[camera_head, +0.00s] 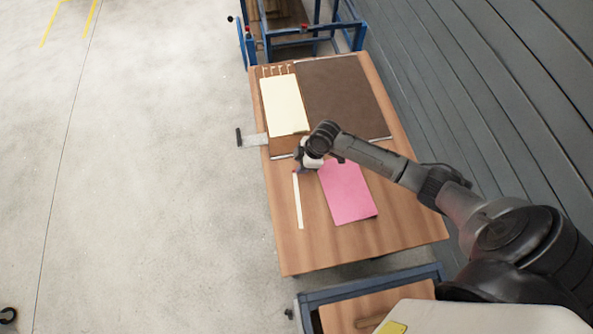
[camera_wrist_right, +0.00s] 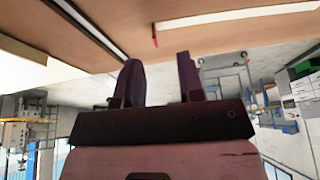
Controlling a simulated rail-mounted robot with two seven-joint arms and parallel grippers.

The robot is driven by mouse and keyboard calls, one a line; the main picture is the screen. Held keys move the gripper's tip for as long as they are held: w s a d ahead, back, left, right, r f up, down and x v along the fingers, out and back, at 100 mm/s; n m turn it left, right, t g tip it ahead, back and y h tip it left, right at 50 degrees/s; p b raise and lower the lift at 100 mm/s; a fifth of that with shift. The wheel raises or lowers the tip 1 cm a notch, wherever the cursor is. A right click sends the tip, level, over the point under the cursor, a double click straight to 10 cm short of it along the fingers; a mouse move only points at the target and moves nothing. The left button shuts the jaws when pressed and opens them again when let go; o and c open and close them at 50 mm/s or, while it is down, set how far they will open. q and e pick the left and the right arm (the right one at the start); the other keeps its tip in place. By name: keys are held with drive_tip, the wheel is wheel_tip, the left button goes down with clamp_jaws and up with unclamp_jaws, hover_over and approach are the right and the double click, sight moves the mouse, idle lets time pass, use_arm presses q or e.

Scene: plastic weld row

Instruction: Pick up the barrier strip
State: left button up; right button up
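A long, narrow cream strip (camera_head: 299,208), which looks like the barrier strip, lies flat on the wooden table, left of a pink sheet. A small red piece (camera_head: 294,172) is at its far end. My right gripper (camera_head: 300,163) is just beyond that far end, over the table. In the right wrist view a pale strip (camera_wrist_right: 235,15) and the red piece (camera_wrist_right: 155,38) show beyond my fingertips. The fingers (camera_wrist_right: 159,75) are apart with nothing between them. My left gripper is in neither view.
The pink sheet (camera_head: 347,193) lies under and beside my right forearm. A cream panel (camera_head: 284,104) and a dark brown panel (camera_head: 343,100) lie at the table's far end. Bare table (camera_head: 325,250) is at the near end. A grey corrugated wall (camera_head: 480,90) is at right.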

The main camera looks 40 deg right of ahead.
sight(294, 169)
drive_tip(key=shift+w+b+x, duration=0.1)
drive_tip(key=shift+b+x, duration=0.05)
drive_tip(key=shift+x, duration=1.15)
drive_tip(key=shift+w+b+x, duration=0.15)
drive_tip(key=shift+x, duration=1.15)
drive_tip(key=shift+d, duration=0.15)
drive_tip(key=shift+c, duration=0.2)
clamp_jaws()
